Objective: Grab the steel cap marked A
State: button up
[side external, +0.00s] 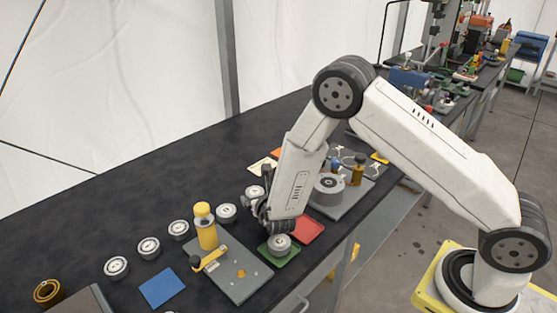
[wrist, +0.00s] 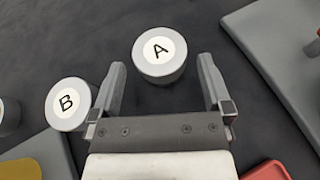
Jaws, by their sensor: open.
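The steel cap marked A (wrist: 160,55) is a short round cap with a white top label, standing upright on the dark bench in the wrist view. My gripper (wrist: 162,77) is open and empty, with one finger on either side of the cap's near edge. The cap sits mostly ahead of the fingertips, and I see no clear contact. In the side view my gripper (side external: 260,207) is low over the bench beside a steel cap (side external: 254,191), likely A; its letter is too small to read.
A cap marked B (wrist: 68,103) stands close outside the left finger. A grey plate (wrist: 275,50) lies to the right, a red tray (wrist: 266,171) near the lower right. In the side view, a green tray (side external: 268,254) holds another cap, and a yellow bottle (side external: 206,230) stands nearby.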

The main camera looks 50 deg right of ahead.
aim_at(255, 192)
jog(key=shift+x, duration=1.5)
grip_shut()
jog(key=shift+r, duration=0.2)
jog(key=shift+r, duration=1.1)
jog(key=s+r, duration=1)
jog(key=s, duration=0.4)
jog(key=shift+r, duration=0.25)
